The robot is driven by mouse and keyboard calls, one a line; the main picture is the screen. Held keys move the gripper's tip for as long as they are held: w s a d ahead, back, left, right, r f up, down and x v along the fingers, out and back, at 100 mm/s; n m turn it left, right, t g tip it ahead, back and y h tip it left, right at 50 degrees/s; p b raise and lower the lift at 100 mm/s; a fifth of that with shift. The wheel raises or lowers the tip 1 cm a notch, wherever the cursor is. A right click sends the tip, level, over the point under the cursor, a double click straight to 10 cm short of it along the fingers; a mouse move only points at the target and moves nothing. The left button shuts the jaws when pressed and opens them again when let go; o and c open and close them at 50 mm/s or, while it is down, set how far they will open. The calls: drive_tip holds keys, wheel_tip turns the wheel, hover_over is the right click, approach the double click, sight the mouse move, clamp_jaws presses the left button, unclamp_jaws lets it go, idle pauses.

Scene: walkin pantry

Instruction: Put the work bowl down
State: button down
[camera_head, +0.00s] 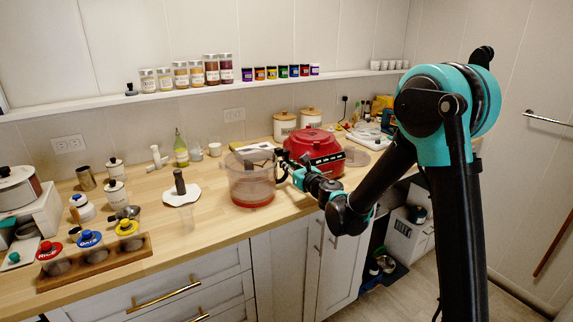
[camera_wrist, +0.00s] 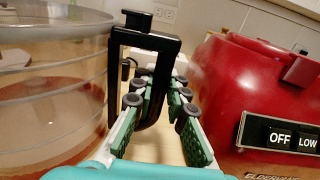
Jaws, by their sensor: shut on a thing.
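The work bowl (camera_head: 247,182) is a clear round container with a reddish bottom, upright over the wooden counter near its front edge. I cannot tell whether its base touches the wood. In the wrist view its clear wall (camera_wrist: 50,85) fills the left side, and its black handle (camera_wrist: 146,42) reaches between my fingers. My gripper (camera_head: 284,168) is at the right side of the bowl, shut on that handle; the green-padded fingers also show in the wrist view (camera_wrist: 160,92).
A red appliance (camera_head: 312,148) with OFF and LOW labels stands close to the right of my gripper. A wooden rack (camera_head: 95,262) holds several coloured-lid jars.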

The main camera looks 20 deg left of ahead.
drive_tip(key=c, duration=1.5)
unclamp_jaws()
drive_tip(key=v, duration=1.2)
